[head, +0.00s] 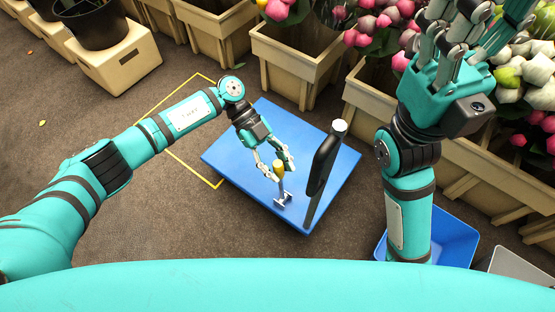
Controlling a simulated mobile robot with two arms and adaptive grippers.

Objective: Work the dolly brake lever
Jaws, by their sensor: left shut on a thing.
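The blue dolly (240,158) stands on the dark floor in the middle of the head view. Its brake lever has a yellow knob (278,168) on a short metal stem with a bracket (283,199) on the deck. My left gripper (276,168) reaches down over the deck and is shut on the knob, a finger on either side. A black upright post (322,165) with a pale top stands on the dolly just right of the lever. My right gripper (470,30) is raised at the upper right, its fingers spread and empty, away from the dolly.
Beige planters (290,62) with pink and white tulip bunches (385,22) line the back and right. Black pots (98,25) sit on cream blocks at the upper left. A blue crate (450,240) stands below my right arm. Yellow floor lines (160,102) run beside the dolly.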

